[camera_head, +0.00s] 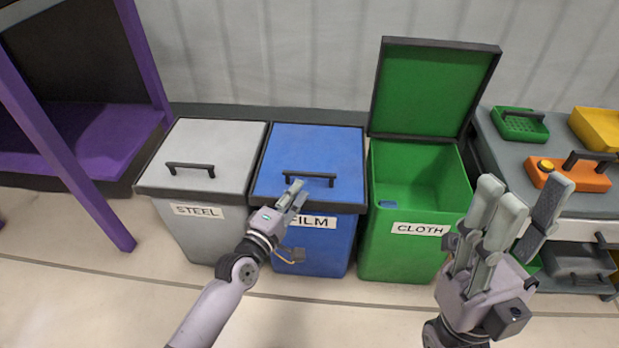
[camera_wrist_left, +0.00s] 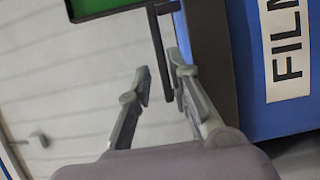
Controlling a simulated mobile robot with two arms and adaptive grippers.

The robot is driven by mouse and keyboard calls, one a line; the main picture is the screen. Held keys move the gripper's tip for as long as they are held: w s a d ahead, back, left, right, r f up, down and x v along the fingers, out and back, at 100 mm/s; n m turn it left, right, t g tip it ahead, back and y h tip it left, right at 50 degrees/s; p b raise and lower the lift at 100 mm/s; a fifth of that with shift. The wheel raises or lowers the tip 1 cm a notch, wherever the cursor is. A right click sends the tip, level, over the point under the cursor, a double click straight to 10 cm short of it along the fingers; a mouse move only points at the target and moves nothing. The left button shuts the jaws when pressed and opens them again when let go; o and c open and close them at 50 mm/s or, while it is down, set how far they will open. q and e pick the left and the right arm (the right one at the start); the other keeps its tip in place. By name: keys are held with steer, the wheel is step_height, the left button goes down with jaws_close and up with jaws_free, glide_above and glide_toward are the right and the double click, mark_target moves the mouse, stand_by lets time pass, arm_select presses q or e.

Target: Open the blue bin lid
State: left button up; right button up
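The blue bin (camera_head: 325,245), labelled FILM, stands between the grey and green bins. Its blue lid (camera_head: 335,150) is down, with a black bar handle (camera_head: 322,177) on top near the front. My left gripper (camera_head: 296,188) is at the left part of this handle. In the left wrist view its fingers (camera_wrist_left: 160,80) are apart, with the black handle bar (camera_wrist_left: 157,45) running between them; contact cannot be told. The bin front with its label also shows there (camera_wrist_left: 285,50). My right gripper (camera_head: 515,205) is raised, open and empty, in front of the green bin and the right-hand table.
The grey STEEL bin (camera_head: 190,225) has its lid down. A table with an orange box (camera_head: 575,178) is at right. A purple frame (camera_head: 60,150) stands at left.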

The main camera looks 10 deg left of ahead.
mark_target(308, 176)
arm_select(q)
steer(key=b+x, duration=0.1)
steer(key=x, duration=0.6)
steer(key=shift+w+b, duration=0.1)
steer(key=shift+b, duration=0.3)
steer(key=shift+c, duration=0.4)
jaws_close()
